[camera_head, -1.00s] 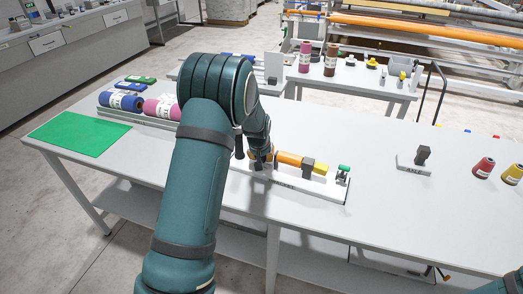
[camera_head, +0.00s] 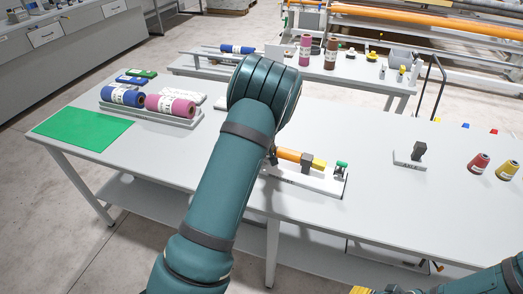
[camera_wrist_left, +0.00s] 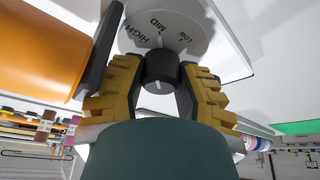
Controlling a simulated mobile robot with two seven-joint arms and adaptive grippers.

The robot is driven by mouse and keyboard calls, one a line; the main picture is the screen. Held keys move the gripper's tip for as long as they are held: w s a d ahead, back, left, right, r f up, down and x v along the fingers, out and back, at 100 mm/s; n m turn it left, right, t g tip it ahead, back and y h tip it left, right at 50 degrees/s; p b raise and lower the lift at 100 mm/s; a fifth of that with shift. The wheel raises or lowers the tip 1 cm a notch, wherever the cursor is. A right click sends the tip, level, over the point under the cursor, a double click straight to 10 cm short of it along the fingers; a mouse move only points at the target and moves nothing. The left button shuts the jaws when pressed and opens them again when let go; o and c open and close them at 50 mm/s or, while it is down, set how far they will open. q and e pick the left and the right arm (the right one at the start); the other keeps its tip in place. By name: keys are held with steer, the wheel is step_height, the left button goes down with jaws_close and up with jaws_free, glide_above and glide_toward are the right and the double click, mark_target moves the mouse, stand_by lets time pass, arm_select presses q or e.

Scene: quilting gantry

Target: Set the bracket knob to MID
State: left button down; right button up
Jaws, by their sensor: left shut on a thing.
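The bracket is a white base (camera_head: 312,181) on the table in the head view, bearing an orange roll (camera_head: 288,154). In the left wrist view its dial plate (camera_wrist_left: 185,42) reads HIGH, MID and LOW. The dark round knob (camera_wrist_left: 160,66) stands in front of the plate, with a short white line near MID above it. Whether that line is on the knob or the plate I cannot tell. My left gripper (camera_wrist_left: 157,76) is shut on the knob, one finger on each side; my arm hides it in the head view. Part of my right gripper (camera_head: 361,289) shows at the bottom edge; its fingers are cut off.
A tray (camera_head: 190,122) with blue and pink rolls and a green mat (camera_head: 82,131) lie on the left of the table. A small labelled stand (camera_head: 410,161), a red cone (camera_head: 478,163) and a yellow cone (camera_head: 507,170) stand right. The table between is clear.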

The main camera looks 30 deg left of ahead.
arm_select(q)
steer(key=shift+f, duration=0.1)
steer(key=c, duration=0.6)
jaws_free()
step_height(320, 180, up, 10)
steer(key=shift+r, duration=0.1)
steer(key=shift+s, duration=0.1)
